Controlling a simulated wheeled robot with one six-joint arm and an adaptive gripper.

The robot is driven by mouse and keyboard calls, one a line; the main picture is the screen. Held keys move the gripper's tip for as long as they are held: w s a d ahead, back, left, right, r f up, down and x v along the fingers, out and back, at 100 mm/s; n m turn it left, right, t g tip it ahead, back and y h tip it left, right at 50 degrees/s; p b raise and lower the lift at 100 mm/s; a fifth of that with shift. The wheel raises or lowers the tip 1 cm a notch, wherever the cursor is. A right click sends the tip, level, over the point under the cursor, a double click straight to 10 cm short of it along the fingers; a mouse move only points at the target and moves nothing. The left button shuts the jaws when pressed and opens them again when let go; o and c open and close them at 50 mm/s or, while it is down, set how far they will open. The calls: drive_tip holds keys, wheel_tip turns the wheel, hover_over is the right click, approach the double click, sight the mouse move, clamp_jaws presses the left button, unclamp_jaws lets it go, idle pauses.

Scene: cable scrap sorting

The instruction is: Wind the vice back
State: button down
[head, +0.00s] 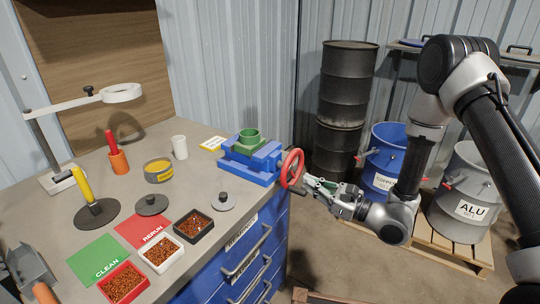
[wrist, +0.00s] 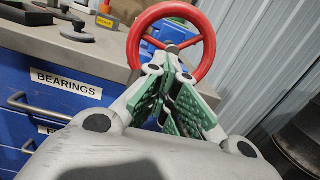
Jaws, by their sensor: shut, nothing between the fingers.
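In the wrist view the handwheel (wrist: 204,38) stands upright beyond my fingers. My gripper (head: 312,183) is shut and empty, with its green-padded fingertips (wrist: 172,62) in front of the wheel's lower middle near the hub. I cannot tell whether the tips touch the wheel. Most of the vice is hidden behind the wheel in the wrist view.
The grey workbench (head: 60,225) holds trays of granules, red and green mats, a white cup (head: 179,147) and weights. Blue drawers (wrist: 40,125) are below. Black drums (head: 345,95), a blue bin (head: 380,160) and a grey ALU bin (head: 470,200) stand behind my arm.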

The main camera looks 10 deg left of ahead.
drive_tip(key=shift+s+a+f+g+h, duration=0.15)
drive_tip(key=shift+s+f+g, duration=0.1)
drive_tip(key=shift+s+f, duration=0.3)
drive_tip(key=shift+s+a+f+g+h, duration=0.15)
drive_tip(key=shift+s+f+g, duration=0.1)
drive_tip(key=shift+s+f, duration=0.3)
approach(306, 194)
drive_tip(key=shift+x, duration=1.05)
drive_tip(key=shift+s+r, duration=0.1)
